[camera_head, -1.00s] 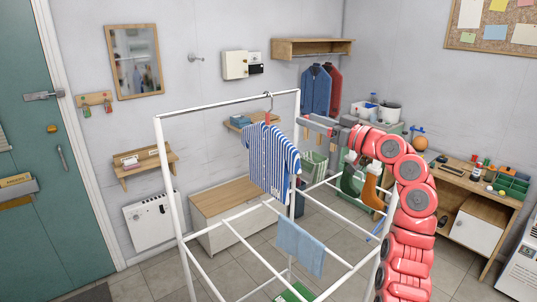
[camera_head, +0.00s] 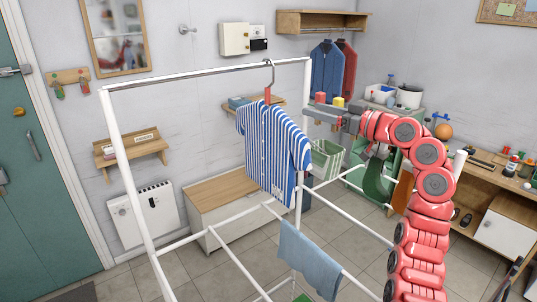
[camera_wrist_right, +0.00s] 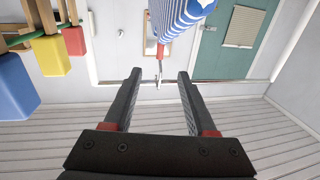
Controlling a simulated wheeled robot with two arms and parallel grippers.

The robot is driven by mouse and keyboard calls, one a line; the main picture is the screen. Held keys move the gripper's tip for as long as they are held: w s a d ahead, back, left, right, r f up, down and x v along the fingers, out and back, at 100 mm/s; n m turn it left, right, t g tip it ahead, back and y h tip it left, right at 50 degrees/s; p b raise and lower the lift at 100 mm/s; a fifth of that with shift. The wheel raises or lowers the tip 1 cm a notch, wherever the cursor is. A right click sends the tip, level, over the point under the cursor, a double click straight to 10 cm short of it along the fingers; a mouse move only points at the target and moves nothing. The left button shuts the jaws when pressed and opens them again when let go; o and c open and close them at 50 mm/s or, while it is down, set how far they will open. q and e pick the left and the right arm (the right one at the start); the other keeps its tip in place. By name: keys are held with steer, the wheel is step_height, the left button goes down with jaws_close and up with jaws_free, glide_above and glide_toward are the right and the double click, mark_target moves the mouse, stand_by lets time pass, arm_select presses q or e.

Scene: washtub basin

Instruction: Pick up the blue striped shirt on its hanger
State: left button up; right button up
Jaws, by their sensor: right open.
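The blue and white striped shirt (camera_head: 272,150) hangs on its hanger (camera_head: 268,76) from the top bar of the white rack (camera_head: 200,78). The hanger has a metal hook and a red neck below it. My right gripper (camera_head: 312,108) is to the right of the shirt near shoulder height, apart from it. In the right wrist view the gripper (camera_wrist_right: 158,74) is open and empty. The hanger's hook (camera_wrist_right: 158,72) shows beyond and between its fingers there, with the shirt (camera_wrist_right: 178,18) at the top edge. My left gripper is not in view.
Red, yellow and blue blocks (camera_wrist_right: 55,55) show at the left of the right wrist view. A wooden bench (camera_head: 210,215) stands behind the rack. A light blue cloth (camera_head: 308,260) hangs on a lower bar. Blue and red jackets (camera_head: 327,70) hang at the back wall.

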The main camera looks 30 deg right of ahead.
steer(key=p, duration=0.5)
glide_toward(267, 106)
steer(key=w, duration=0.1)
steer(key=w+r, duration=0.1)
steer(key=w, duration=0.1)
steer(key=w+a+r, duration=0.1)
steer(key=w, duration=0.1)
steer(key=shift+w+r, duration=0.1)
steer(key=shift+r, duration=0.1)
steer(key=shift+w+r, duration=0.15)
steer(key=shift+w, duration=0.1)
steer(key=p+x, duration=0.2)
steer(key=x, duration=0.1)
steer(key=shift+w+a+p, duration=0.2)
steer(key=shift+a+p, duration=0.05)
steer(key=shift+p, duration=0.1)
steer(key=shift+w+a, duration=0.15)
steer(key=shift+w, duration=0.45)
jaws_close()
